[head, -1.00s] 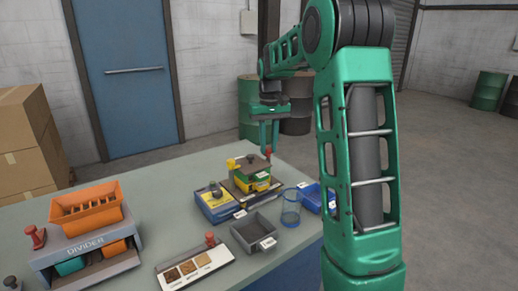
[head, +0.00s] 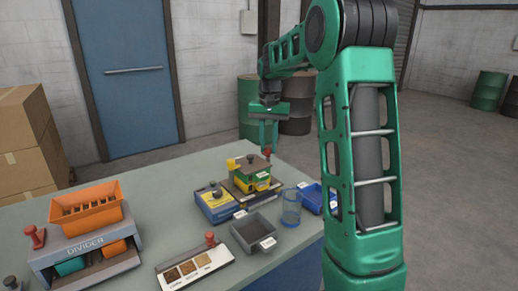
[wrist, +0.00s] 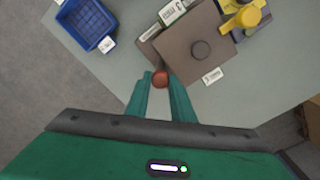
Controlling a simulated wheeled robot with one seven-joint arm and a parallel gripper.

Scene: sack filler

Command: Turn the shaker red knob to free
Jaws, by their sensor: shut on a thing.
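The shaker (head: 254,181) stands at the far right part of the table, with green and yellow layers under a flat brown lid. Its red knob (head: 267,153) shows at the lid's far right edge. In the wrist view, the round red knob (wrist: 160,79) sits between my fingertips, beside a corner of the brown lid (wrist: 192,50). My gripper (head: 268,146) points down from above and is shut on the red knob. White labels (wrist: 172,12) lie close to the shaker; their words are too small to read surely. The knob's lower part is hidden.
A blue box (head: 215,203), a grey tray (head: 243,237), a clear blue cup (head: 291,210) and a blue bin (head: 311,198) stand close to the shaker. An orange-topped divider (head: 88,242) and a sample board (head: 171,278) are nearer. The middle left tabletop is clear.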

